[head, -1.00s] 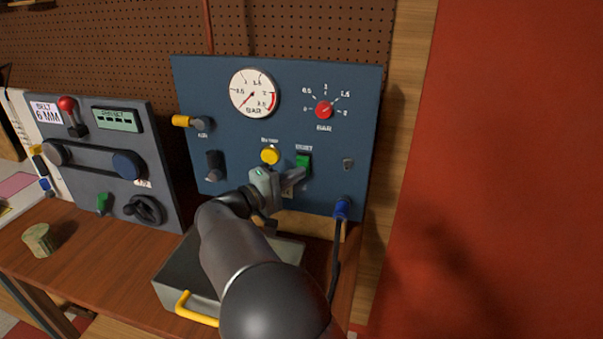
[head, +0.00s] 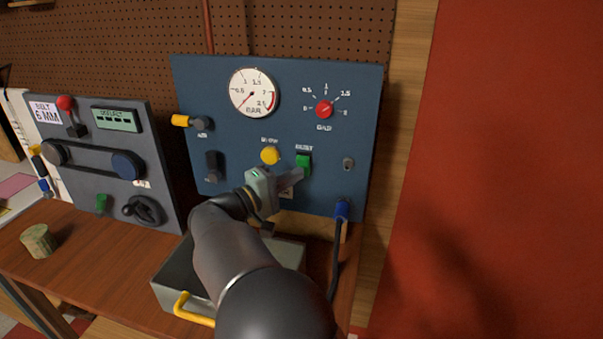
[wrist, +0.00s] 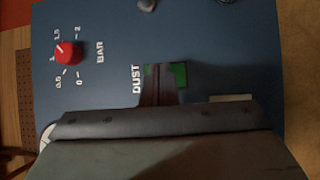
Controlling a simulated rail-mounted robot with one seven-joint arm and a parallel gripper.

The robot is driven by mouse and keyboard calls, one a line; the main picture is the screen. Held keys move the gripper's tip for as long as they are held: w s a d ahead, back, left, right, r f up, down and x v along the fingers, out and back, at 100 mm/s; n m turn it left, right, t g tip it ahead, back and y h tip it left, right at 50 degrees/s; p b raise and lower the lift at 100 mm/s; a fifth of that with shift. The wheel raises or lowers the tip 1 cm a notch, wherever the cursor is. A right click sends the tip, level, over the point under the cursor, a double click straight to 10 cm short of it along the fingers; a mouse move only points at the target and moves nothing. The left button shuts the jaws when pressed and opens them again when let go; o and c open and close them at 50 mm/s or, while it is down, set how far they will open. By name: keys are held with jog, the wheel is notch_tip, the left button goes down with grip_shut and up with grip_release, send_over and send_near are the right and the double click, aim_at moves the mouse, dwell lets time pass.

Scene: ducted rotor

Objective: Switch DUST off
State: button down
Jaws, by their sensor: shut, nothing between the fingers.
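The DUST switch (head: 304,159) is a green rocker on the blue panel, below the red knob. In the wrist view the green switch (wrist: 181,73) shows beside its DUST label, partly covered by my fingers. My gripper (head: 299,176) is shut and empty, with its fingertips at the lower part of the switch. In the wrist view the dark fingertips (wrist: 162,80) overlap the switch's left part. I cannot tell whether they touch it, nor which way the rocker is tilted.
A yellow button (head: 270,155) sits left of the switch and a small grey toggle (head: 348,163) right of it. A blue hose fitting (head: 342,208) is lower right. A grey bin (head: 172,279) with a yellow handle stands below my arm.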

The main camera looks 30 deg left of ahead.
jog(key=s, duration=0.1)
jog(key=s+d+r+b, duration=0.1)
jog(key=s, duration=0.1)
jog(key=s+r, duration=0.1)
jog(key=shift+s+d, duration=0.15)
dwell(0.5)
jog(key=w+d+f+m+g+h, duration=0.1)
jog(key=w+d+f+g, duration=0.2)
jog(key=d, duration=0.6)
jog(key=w+d+f+m+g+h, duration=0.1)
jog(key=w+d+m+g+h, duration=0.3)
jog(key=d, duration=0.6)
jog(key=s+d+f+m+g+y, duration=0.1)
jog(key=d+f+g+y, duration=0.15)
jog(key=d, duration=0.65)
jog(key=s+d+f+g+y, duration=0.15)
jog(key=d+g, duration=0.25)
jog(key=d, duration=0.5)
jog(key=s+d+f+m+g+y, duration=0.2)
jog(key=s+d, duration=0.4)
jog(key=s, duration=0.4)
jog(key=s+d+f+m+g+y, duration=0.2)
jog(key=s+d+f+m+y, duration=0.3)
jog(key=s, duration=0.5)
jog(key=shift+s+d+f+m, duration=0.15)
jog(key=shift+d+f+m, duration=0.2)
jog(key=shift+d, duration=0.6)
